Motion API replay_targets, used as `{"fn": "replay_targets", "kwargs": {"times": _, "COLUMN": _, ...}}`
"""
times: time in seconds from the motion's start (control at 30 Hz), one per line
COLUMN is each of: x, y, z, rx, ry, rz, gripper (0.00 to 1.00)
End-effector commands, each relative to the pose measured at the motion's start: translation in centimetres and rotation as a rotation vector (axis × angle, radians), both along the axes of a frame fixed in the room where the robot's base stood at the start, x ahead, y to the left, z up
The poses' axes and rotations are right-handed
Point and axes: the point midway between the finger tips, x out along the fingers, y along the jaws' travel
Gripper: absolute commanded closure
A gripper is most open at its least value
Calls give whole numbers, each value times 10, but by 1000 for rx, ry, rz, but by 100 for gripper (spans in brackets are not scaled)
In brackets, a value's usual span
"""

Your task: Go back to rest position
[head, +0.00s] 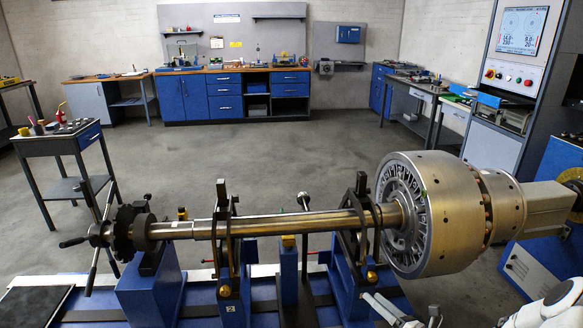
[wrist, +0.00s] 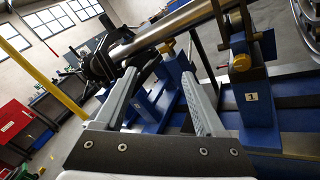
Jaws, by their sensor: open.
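My gripper (wrist: 158,76) is open in the wrist view, with its two grey fingers spread wide and nothing held between them. Its light grey fingers (head: 390,308) also show at the bottom edge of the head view, right of centre, with part of my white arm at the lower right corner. The gripper is in front of the balancing machine and seems apart from it. The long steel rotor shaft (head: 290,222) lies level across the blue supports in the head view. It also shows in the wrist view (wrist: 172,27), tilted by the camera's angle.
The large silver drum (head: 455,213) is at the shaft's right end, close to my arm's side. A blue support (wrist: 250,95) labelled 1 stands right of my fingers. A tool cart (head: 58,138) stands at left. A control cabinet (head: 520,70) is at right. The floor behind is clear.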

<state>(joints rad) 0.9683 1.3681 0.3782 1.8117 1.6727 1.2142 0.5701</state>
Motion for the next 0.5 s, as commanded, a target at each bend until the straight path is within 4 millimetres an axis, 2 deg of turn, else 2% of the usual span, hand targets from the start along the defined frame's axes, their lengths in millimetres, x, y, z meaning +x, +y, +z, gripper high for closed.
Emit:
{"fn": "replay_targets", "kwargs": {"times": 0.03, "x": 0, "y": 12, "z": 21, "rx": -76, "ry": -29, "rz": 76, "gripper": 28}}
{"fn": "replay_targets", "kwargs": {"times": 0.1, "x": -4, "y": 29, "z": 42, "rx": -177, "ry": -66, "rz": 179, "gripper": 28}}
{"fn": "replay_targets", "kwargs": {"times": 0.3, "x": -25, "y": 70, "z": 95, "rx": -464, "ry": -186, "rz": 463, "gripper": 28}}
{"fn": "replay_targets", "kwargs": {"times": 0.5, "x": -54, "y": 101, "z": 142, "rx": -747, "ry": -319, "rz": 731, "gripper": 28}}
